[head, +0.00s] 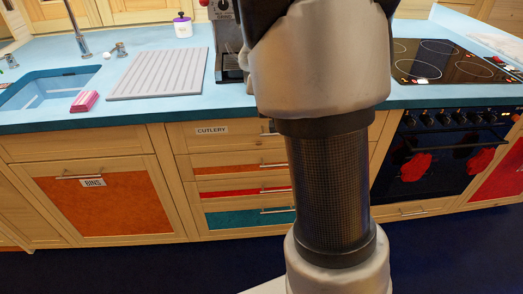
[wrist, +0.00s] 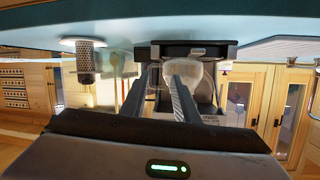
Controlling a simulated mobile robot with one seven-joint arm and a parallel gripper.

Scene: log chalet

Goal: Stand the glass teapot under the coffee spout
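The wrist view appears upside down. In it the coffee machine (wrist: 215,105) stands ahead of my gripper, its dark base (wrist: 175,47) on the blue counter. A pale, rounded, glassy shape, likely the glass teapot (wrist: 207,72), appears against that base, partly behind the right finger. My gripper (wrist: 155,78) has its fingers apart, with a faint clear outline between them; I cannot tell whether this is part of the teapot. The spout is not clearly visible. In the head view the coffee machine (head: 228,45) is partly hidden by my arm, and the teapot and gripper are hidden.
A ridged drainboard (head: 160,74), pink sponge (head: 85,101) and sink (head: 45,88) lie left of the machine. A white jar (head: 182,27) stands behind. The hob (head: 440,60) is at right. The wrist view shows a perforated cylinder (wrist: 89,62) at left.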

